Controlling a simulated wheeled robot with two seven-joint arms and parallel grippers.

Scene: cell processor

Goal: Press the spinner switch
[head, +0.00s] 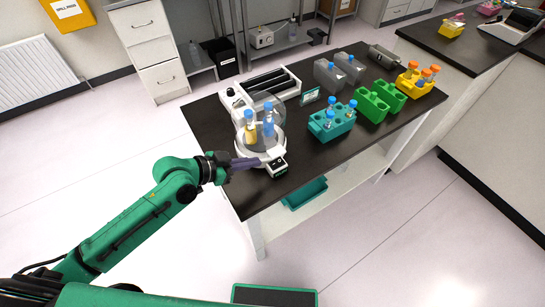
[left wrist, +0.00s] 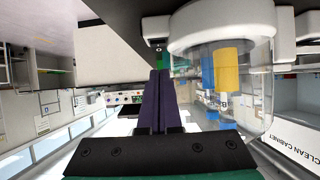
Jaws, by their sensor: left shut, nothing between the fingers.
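The spinner (head: 271,154) is a white round machine with a clear dome, near the front left edge of the dark table. Blue-capped tubes, one yellow (head: 250,133) and one blue (head: 268,128), stand in it. Its small switch panel (head: 279,167), dark on a white block, juts from its front right side. My left gripper (head: 256,162) is shut and empty, its purple fingers pointing right, at the spinner's front left. In the left wrist view, which looks upside down, the shut fingers (left wrist: 159,76) are beside the spinner (left wrist: 218,28). Whether they touch it is unclear.
On the table (head: 306,178) stand a white device (head: 237,100) behind the spinner, a teal tube rack (head: 332,122) to its right, and green racks (head: 373,106) farther right. The dark tabletop right of the switch panel is bare.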

